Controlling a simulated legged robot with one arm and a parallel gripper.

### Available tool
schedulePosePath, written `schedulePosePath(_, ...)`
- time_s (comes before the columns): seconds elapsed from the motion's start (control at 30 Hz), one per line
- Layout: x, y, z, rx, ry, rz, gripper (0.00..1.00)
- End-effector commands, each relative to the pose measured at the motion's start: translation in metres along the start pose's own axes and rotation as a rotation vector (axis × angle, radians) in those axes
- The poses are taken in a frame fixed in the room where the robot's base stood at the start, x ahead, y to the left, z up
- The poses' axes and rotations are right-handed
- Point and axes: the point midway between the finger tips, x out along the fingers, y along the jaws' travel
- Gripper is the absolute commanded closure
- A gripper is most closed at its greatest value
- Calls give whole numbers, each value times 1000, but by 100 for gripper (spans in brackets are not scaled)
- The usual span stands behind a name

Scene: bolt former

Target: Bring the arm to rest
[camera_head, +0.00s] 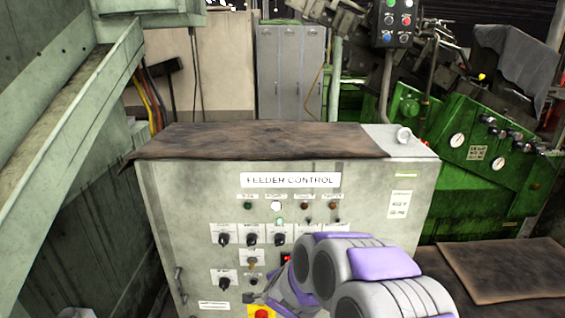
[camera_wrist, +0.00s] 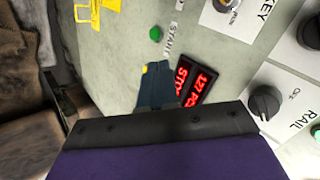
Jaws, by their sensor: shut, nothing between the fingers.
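My arm, grey and purple, reaches in from the lower right in the head view, in front of the FEEDER CONTROL cabinet (camera_head: 165,215). My gripper (camera_head: 258,298) is low on the panel, close to a red button on a yellow plate (camera_head: 262,313). In the wrist view my gripper (camera_wrist: 157,75) shows as a narrow dark blue-grey finger shape, shut and empty, in front of the panel. A lit red display (camera_wrist: 192,88) is just right of it. Whether the fingertips touch the panel I cannot tell.
A green START button (camera_wrist: 155,33), a key switch (camera_wrist: 228,5) and a RAIL knob (camera_wrist: 264,102) surround the gripper in the wrist view. A brown cover (camera_head: 260,140) lies on the cabinet. A green machine (camera_head: 480,160) stands right; a sloping metal frame (camera_head: 70,110) stands left.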

Motion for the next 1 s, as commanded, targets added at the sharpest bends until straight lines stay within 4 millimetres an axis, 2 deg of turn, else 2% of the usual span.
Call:
schedulePosePath(0.03, -18, -7, 3, -43, -54, -2, 100)
schedulePosePath(0.17, -62, -11, 14, -184, -193, 9, 100)
schedulePosePath(0.37, -137, 11, 23, -423, -375, 60, 100)
schedulePosePath(0.57, -214, 59, 16, -663, -516, 155, 100)
schedulePosePath(0.8, -308, 141, -8, -902, -661, 344, 100)
schedulePosePath(1.0, -376, 203, -27, -1008, -758, 509, 100)
